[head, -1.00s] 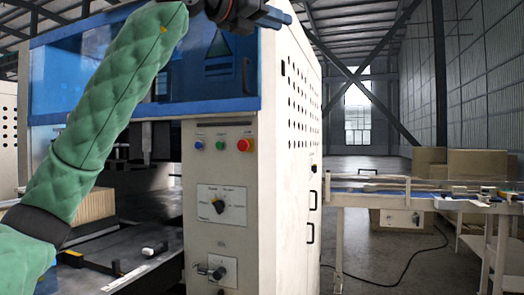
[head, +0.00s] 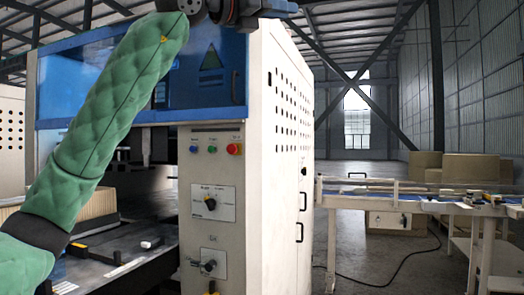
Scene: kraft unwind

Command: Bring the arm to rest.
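My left arm, in a green quilted sleeve, rises from the lower left of the head view to the top edge. Its dark wrist end and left gripper (head: 240,12) are cut off by the top edge, in front of the machine's blue upper part. The fingertips are not clear, so I cannot tell open from shut. No held object shows. My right arm and gripper are not in view. The machine (head: 280,180) is white with a blue hood (head: 215,75) and a front panel with push buttons (head: 213,149) and a rotary knob (head: 210,203).
A stack of brown sheets (head: 95,205) lies inside the machine's open bay, partly behind my arm. A small white item (head: 151,243) lies on the dark bed. A conveyor table (head: 400,200) stands right, with cardboard boxes (head: 475,168) behind. A black cable (head: 385,280) crosses the floor.

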